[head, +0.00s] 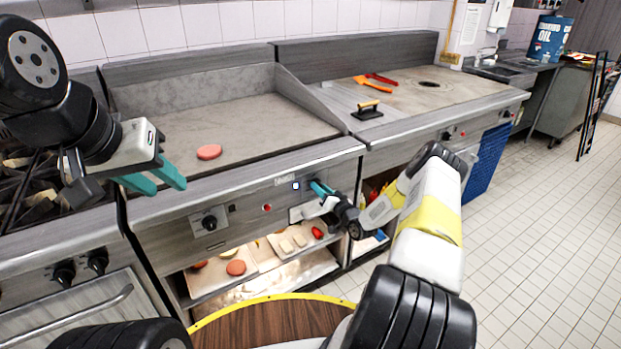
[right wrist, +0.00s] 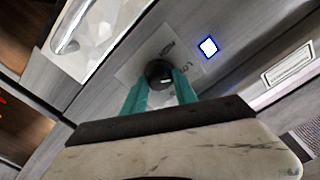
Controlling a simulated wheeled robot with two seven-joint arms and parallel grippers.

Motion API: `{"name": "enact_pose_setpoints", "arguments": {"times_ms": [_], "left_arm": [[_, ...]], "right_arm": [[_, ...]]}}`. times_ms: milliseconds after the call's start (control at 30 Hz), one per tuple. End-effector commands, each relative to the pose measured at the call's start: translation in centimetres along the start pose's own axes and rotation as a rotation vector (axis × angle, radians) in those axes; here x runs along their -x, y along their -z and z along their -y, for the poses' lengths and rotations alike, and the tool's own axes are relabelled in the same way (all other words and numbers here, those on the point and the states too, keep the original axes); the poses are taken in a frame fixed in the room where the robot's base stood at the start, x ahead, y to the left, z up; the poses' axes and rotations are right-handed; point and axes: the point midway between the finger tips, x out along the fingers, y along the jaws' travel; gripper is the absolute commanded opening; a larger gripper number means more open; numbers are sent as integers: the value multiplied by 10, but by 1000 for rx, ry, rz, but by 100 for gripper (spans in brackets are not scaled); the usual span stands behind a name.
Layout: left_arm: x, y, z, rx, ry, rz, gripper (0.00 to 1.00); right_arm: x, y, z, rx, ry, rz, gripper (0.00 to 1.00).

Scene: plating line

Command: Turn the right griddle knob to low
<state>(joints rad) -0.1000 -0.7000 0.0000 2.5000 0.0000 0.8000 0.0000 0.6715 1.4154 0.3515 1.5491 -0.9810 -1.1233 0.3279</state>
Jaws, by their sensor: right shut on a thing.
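The right griddle knob (right wrist: 158,72) is a small black round knob on a pale plate with lettering, in the right wrist view. My right gripper (right wrist: 160,86) has its teal fingers on either side of the knob and is shut on it. In the head view my right gripper (head: 318,188) reaches the griddle's front panel, and its fingers mostly hide the knob. A small light mark shows on the knob, but I cannot tell its exact setting. My left gripper (head: 152,180) is open and empty, in front of the griddle's left side.
The griddle plate (head: 260,118) holds a red patty (head: 209,152). The left griddle knob (head: 209,222) sits on the same panel. A lit blue-edged square (right wrist: 209,46) is beside the right knob. A lower shelf (head: 215,285) holds food. Open tiled floor (head: 540,230) lies to the right.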

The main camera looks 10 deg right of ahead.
Motion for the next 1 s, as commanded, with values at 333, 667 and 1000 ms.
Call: {"name": "enact_pose_setpoints", "arguments": {"times_ms": [333, 667, 1000], "left_arm": [[0, 0, 0, 0, 0, 0, 36], [0, 0, 0, 0, 0, 0, 36], [0, 0, 0, 0, 0, 0, 36]], "right_arm": [[-5, 7, 2, 1, 4, -12, 0], [-4, 5, 2, 1, 4, -10, 55], [10, 3, 0, -2, 1, -5, 55]]}}
